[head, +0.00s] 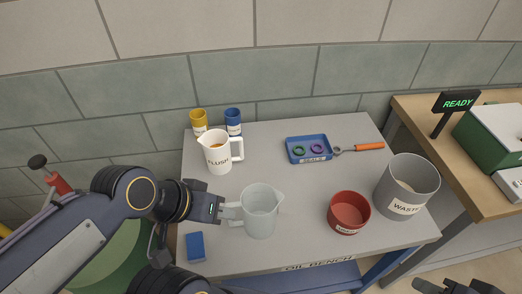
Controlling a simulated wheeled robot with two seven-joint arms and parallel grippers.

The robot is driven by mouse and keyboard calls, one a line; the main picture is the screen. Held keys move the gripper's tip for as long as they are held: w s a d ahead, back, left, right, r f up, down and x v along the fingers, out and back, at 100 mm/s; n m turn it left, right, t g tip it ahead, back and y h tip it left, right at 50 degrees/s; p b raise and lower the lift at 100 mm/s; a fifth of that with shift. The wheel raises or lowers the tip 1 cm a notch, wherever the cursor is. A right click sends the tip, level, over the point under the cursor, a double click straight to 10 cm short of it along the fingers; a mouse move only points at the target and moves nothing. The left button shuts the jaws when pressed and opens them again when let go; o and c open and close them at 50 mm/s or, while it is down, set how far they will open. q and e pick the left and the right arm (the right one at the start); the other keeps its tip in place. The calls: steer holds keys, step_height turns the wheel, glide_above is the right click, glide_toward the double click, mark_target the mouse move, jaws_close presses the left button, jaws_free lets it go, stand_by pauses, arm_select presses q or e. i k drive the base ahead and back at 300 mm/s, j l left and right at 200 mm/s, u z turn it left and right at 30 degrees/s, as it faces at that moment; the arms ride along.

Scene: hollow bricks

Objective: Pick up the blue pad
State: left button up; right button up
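The blue pad (195,246) lies flat on the grey bench at its front left corner. My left gripper (233,211) is above and to the right of the pad in the picture, apart from it. Its fingers are at the handle side of a clear jug (261,212), which looks upright. I cannot tell whether they are closed on the handle. A part of my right gripper (456,287) shows at the bottom right edge, away from the pad; its finger state is unclear.
A blue tray (309,149) holds rings beside an orange-handled tool (368,146). A red bowl (348,211) and grey WASTE bin (408,184) stand right.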

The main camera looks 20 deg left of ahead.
mark_target(197, 252)
steer(key=u, duration=1.7)
steer(key=k, duration=0.1)
